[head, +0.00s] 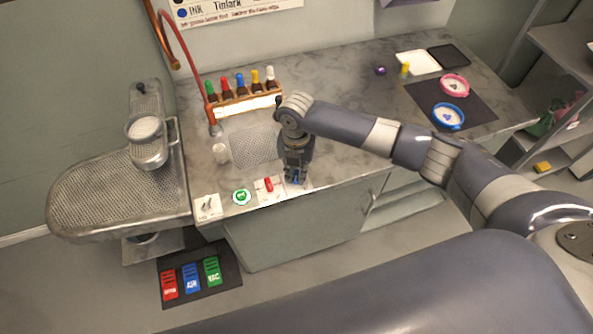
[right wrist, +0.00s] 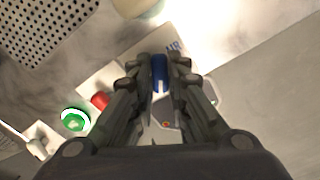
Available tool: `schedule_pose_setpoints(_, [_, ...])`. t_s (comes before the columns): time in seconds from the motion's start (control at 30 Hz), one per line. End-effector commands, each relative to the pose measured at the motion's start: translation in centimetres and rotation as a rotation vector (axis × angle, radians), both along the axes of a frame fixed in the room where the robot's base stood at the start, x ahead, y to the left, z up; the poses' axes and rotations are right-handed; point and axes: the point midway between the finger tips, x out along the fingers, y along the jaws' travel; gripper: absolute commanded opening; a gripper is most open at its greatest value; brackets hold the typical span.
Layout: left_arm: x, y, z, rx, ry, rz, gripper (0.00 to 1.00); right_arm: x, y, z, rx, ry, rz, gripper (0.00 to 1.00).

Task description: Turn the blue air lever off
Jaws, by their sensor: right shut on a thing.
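The blue air lever (right wrist: 159,70) shows in the right wrist view between the two fingers of my right gripper (right wrist: 160,84). The gripper is shut on it. In the head view my right gripper (head: 295,180) points down at the counter's front edge and covers most of the lever; a bit of blue shows at the fingertips. The lever's white base plate (right wrist: 190,48) shows partly, with lettering cut off by a finger. My left gripper is not in view.
Left of the blue lever are a red lever (head: 268,184), a green round button (head: 241,197) and a white switch plate (head: 207,206). A perforated metal plate (head: 255,146) and a rack of several colour bottles (head: 245,105) lie behind. Floor pedals (head: 191,277) sit below.

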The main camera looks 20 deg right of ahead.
Motion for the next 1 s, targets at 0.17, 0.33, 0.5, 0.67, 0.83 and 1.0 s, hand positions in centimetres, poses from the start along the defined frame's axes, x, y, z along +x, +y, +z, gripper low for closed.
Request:
schedule_pose_setpoints(0.17, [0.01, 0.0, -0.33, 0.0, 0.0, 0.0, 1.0, 0.03, 0.08, 0.01, 0.002, -0.001, 0.164, 0.0])
schedule_pose_setpoints(0.33, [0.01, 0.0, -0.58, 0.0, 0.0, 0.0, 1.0, 0.06, 0.05, 0.03, 0.001, -0.002, 0.301, 0.0])
schedule_pose_setpoints(0.5, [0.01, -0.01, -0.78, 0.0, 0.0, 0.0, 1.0, 0.02, 0.06, 0.01, 0.002, -0.001, 0.41, 0.0])
schedule_pose_setpoints(0.67, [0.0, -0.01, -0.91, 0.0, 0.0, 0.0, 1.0, 0.02, 0.06, 0.03, 0.002, -0.001, 0.479, 0.0])
schedule_pose_setpoints(0.83, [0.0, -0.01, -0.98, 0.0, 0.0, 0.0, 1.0, 0.03, 0.05, 0.05, 0.002, -0.001, 0.519, 0.0])
schedule_pose_setpoints(1.0, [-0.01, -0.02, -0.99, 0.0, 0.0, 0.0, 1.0, 0.03, 0.05, 0.07, 0.001, -0.001, 0.536, 0.0])
